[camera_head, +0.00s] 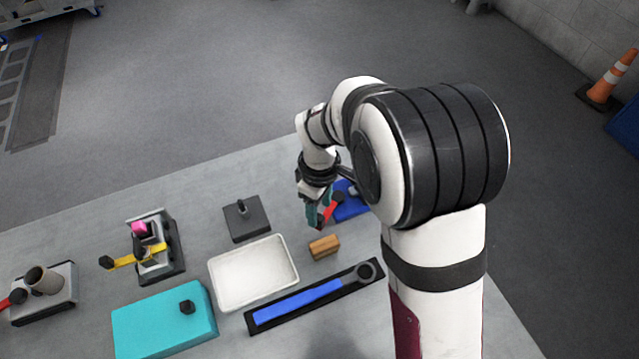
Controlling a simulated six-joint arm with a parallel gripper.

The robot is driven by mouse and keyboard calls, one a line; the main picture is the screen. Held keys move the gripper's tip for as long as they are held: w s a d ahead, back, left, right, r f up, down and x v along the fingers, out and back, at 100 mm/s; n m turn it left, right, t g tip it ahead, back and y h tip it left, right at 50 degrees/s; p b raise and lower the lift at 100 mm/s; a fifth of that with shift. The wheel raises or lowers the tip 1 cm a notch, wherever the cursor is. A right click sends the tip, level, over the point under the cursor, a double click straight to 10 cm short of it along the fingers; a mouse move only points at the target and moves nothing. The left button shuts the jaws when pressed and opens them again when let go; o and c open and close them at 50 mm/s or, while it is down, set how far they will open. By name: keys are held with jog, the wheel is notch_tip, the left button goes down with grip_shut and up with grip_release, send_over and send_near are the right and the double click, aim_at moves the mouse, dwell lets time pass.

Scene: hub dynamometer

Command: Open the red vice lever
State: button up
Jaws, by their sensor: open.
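A red lever (333,207) shows beside my gripper (319,213), in front of a blue block (349,204) partly hidden by my arm. My gripper is open and points down, with its teal fingers at or very close to this lever; I cannot tell whether they touch. I cannot tell from this view which lever belongs to a vice.
A fixture with a yellow lever (135,258) and pink piece (139,228), a dark block (246,218), a white tray (253,272), a wooden block (324,247), a blue-handled wrench (300,303) and a teal box (165,320) crowd the grey table. The table's back left is clear.

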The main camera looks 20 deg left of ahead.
notch_tip(320, 180, up, 12)
jog(key=shift+f, duration=0.15)
jog(key=shift+w+a+f, duration=0.1)
jog(key=shift+a, duration=0.25)
jog(key=shift+c, duration=1.1)
jog(key=a+f+h, duration=0.1)
jog(key=a, duration=0.2)
jog(key=a+f+h, duration=0.1)
jog(key=a+f, duration=0.1)
jog(key=w+a+f, duration=0.1)
jog(key=a, duration=0.2)
jog(key=shift+a+f+h, duration=0.3)
jog(key=shift+a+h, duration=0.05)
jog(key=shift+h, duration=0.05)
grip_shut()
jog(key=x, duration=0.9)
jog(key=shift+s+d+f, duration=0.1)
jog(key=shift+s+f, duration=0.15)
jog(key=shift+f, duration=0.1)
jog(key=d, duration=0.2)
jog(key=shift+s+d, duration=0.15)
jog(key=shift+d, duration=0.15)
jog(key=shift+s+d, duration=0.1)
jog(key=shift+d, duration=0.55)
